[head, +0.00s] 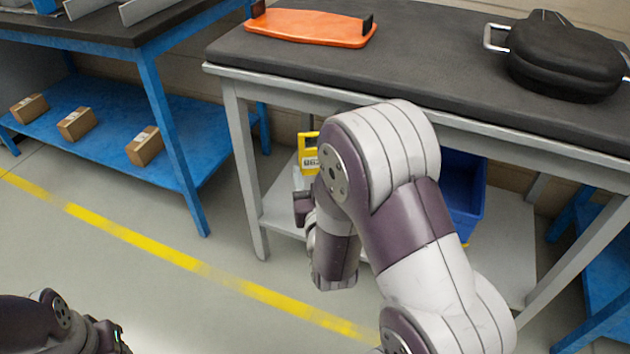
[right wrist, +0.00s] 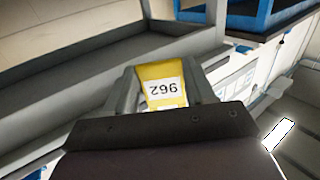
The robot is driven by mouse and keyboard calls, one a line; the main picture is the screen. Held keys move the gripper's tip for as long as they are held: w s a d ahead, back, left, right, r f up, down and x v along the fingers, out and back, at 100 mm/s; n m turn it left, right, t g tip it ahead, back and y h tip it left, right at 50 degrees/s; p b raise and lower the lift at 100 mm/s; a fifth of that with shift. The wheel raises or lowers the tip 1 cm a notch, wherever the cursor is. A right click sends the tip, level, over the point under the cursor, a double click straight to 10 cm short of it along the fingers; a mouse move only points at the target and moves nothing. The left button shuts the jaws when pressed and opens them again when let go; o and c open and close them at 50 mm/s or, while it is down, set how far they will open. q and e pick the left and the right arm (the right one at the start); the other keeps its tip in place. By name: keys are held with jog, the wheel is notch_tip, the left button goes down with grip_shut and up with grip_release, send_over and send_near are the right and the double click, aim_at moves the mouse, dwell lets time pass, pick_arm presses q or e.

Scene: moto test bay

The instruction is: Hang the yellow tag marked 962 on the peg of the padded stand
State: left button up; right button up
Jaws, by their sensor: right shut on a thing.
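The yellow tag (head: 311,143) marked 962 is in my right gripper (head: 303,180), in front of the table's front edge and below the top. In the right wrist view the tag (right wrist: 164,87) sits between the two grey fingers of the right gripper (right wrist: 165,92), its white label upside down. My right arm hides part of the gripper in the head view. Part of my left arm shows at the bottom left, its gripper (head: 112,338) dark and partly cut off. I see no clear padded stand or peg in either view.
On the dark-topped table (head: 430,65) lie an orange board (head: 310,27) with black upright ends and a black rounded case-like thing (head: 565,60) with metal handles. A blue bin (head: 463,195) stands on the lower shelf. Small cartons (head: 76,124) sit on the blue shelf at left.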

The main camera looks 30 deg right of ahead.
jog(key=w+d+f+b, duration=0.1)
jog(key=w+d, duration=0.5)
jog(key=d, duration=0.1)
jog(key=shift+d+f, duration=0.3)
jog(key=shift+d, duration=0.05)
dwell(0.5)
jog(key=shift+w, duration=0.1)
dwell(0.3)
jog(key=o, duration=1.1)
